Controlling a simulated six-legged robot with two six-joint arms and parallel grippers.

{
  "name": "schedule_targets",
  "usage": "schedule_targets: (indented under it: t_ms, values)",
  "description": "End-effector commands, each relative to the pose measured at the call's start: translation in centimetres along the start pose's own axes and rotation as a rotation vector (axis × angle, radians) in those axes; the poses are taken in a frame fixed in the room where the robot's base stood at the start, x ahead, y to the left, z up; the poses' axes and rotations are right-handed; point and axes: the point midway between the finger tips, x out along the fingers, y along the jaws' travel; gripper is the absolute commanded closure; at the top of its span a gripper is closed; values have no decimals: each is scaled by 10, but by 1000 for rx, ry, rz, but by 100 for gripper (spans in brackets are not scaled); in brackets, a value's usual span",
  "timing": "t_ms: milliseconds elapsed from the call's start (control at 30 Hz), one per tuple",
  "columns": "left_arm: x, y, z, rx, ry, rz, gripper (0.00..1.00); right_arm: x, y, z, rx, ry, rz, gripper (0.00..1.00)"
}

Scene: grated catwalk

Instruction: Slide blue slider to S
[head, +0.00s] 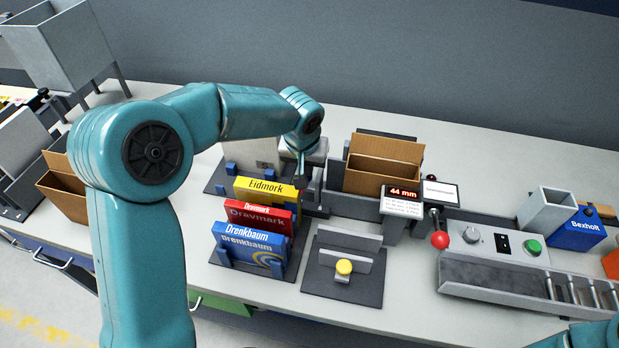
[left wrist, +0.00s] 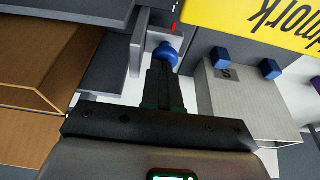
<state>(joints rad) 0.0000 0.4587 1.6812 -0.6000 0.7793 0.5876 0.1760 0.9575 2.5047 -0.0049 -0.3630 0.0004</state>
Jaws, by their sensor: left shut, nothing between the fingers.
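The blue slider's round knob (left wrist: 166,54) shows in the left wrist view, beside a light grey upright plate. A red mark stands just beyond it. My left gripper (left wrist: 160,72) is shut and empty, its fingertips right at the knob; I cannot tell whether they touch it. The letter S (left wrist: 226,74) is on a pale block to the right of the fingers. In the head view my left gripper (head: 301,176) reaches down behind the yellow box, and the blue slider is hidden there. A display (head: 404,194) reads 44 mm. My right gripper is out of view.
Yellow Eidmork (head: 266,188), red Dravmark (head: 258,216) and blue Drenkbaum (head: 248,250) boxes stand close in front of my left gripper. An open cardboard box (head: 382,165) is to its right.

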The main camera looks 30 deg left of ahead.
Motion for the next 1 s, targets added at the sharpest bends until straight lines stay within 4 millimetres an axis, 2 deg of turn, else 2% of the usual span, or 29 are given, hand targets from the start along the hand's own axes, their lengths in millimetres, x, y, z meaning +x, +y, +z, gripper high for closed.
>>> schedule_targets:
  t_ms: [1000]
  values:
    - [0,23,0,0,-1,0,100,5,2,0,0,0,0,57]
